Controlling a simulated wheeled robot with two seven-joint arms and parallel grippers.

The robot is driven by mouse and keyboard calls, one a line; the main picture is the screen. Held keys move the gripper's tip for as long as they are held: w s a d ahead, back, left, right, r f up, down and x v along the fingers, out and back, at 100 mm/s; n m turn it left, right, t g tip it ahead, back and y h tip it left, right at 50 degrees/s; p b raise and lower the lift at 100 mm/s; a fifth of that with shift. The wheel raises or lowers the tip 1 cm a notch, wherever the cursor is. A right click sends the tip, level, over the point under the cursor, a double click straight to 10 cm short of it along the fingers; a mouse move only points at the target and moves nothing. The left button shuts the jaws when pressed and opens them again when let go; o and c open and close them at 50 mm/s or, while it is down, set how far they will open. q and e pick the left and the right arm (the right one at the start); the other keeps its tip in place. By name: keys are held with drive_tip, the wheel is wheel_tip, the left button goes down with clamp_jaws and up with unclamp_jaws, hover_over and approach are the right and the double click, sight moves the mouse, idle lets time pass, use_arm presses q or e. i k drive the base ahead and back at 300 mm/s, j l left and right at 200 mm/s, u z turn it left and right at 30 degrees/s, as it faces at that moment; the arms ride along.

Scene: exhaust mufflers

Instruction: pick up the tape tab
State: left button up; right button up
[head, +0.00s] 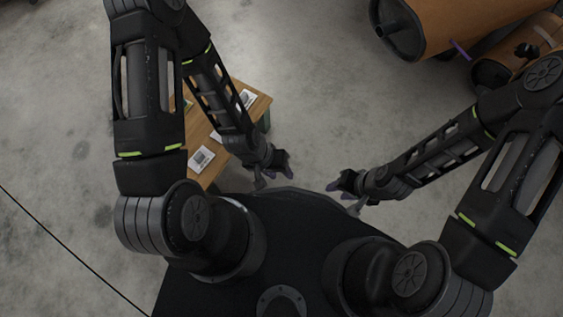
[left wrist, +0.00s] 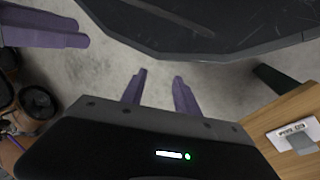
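My left gripper (head: 262,182) hangs in front of my body, beside the wooden table. In the left wrist view its two purple fingers (left wrist: 159,92) are apart with bare floor between them. My right gripper (head: 345,197) is to the right over the floor, its fingers apart and empty. It also shows at the upper left of the left wrist view (left wrist: 45,30). A white card with dark print (left wrist: 292,134) lies on the table, with a grey tab-like piece (left wrist: 302,143) on it. I cannot tell whether this is the tape tab. The left gripper is apart from it.
The wooden table (head: 228,150) stands behind my left arm, with several white cards on it, one near its front (head: 202,158). Large brown mufflers (head: 440,22) are at the upper right. The concrete floor between my arms is clear.

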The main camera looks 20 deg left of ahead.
sight(188, 104)
drive_tip(key=u, duration=1.55)
drive_tip(key=z, duration=2.25)
drive_tip(key=u, duration=2.25)
